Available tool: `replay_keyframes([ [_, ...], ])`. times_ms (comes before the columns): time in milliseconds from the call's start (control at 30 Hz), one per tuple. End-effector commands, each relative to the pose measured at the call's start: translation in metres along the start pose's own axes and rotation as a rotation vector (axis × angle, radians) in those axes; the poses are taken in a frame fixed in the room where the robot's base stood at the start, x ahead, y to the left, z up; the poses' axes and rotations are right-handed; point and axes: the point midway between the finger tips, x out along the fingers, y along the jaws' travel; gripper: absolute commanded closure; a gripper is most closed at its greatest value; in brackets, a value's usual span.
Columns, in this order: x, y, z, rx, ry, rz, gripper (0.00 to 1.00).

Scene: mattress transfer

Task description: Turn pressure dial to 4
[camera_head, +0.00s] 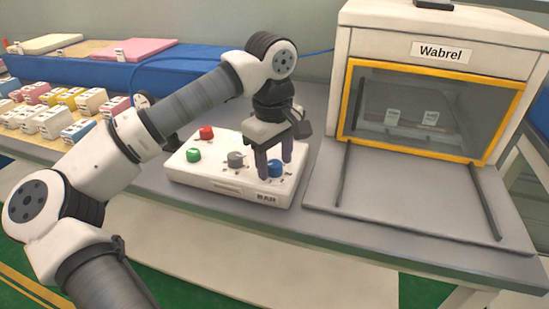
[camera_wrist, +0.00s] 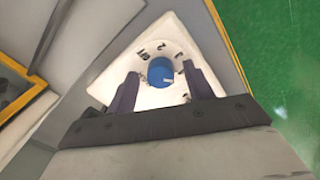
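A white control box (camera_head: 215,182) sits on the grey table. It carries a red button (camera_head: 206,132), a green button (camera_head: 193,155), a grey dial (camera_head: 235,159) and a blue dial (camera_head: 275,169). My gripper (camera_head: 272,165) points down over the blue dial. In the wrist view the blue dial (camera_wrist: 160,71) shows between the two dark fingers of my gripper (camera_wrist: 160,85), with a gap visible on each side. A light pointer mark shows on the dial's right part. Markings stand around it, including a 2; the others are hard to read.
A machine labelled Wabrel (camera_head: 440,50) with a yellow-framed window stands right of the box, with a grey plate and rails (camera_head: 400,200) before it. Several small cartons (camera_head: 60,110) and a blue bin (camera_head: 110,70) lie at left.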

Motion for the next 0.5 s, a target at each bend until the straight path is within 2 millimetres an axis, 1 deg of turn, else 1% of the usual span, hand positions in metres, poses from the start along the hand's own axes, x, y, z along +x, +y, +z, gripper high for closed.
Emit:
replay_keyframes([
  [300,-0.002,0.0,0.0,-0.001,0.0,-0.002,0.48],
  [367,-0.007,0.0,0.0,-0.001,0.001,-0.001,0.48],
  [467,-0.022,0.0,0.0,-0.001,0.003,-0.001,0.48],
  [500,-0.03,0.0,0.0,0.0,0.002,0.0,0.48],
])
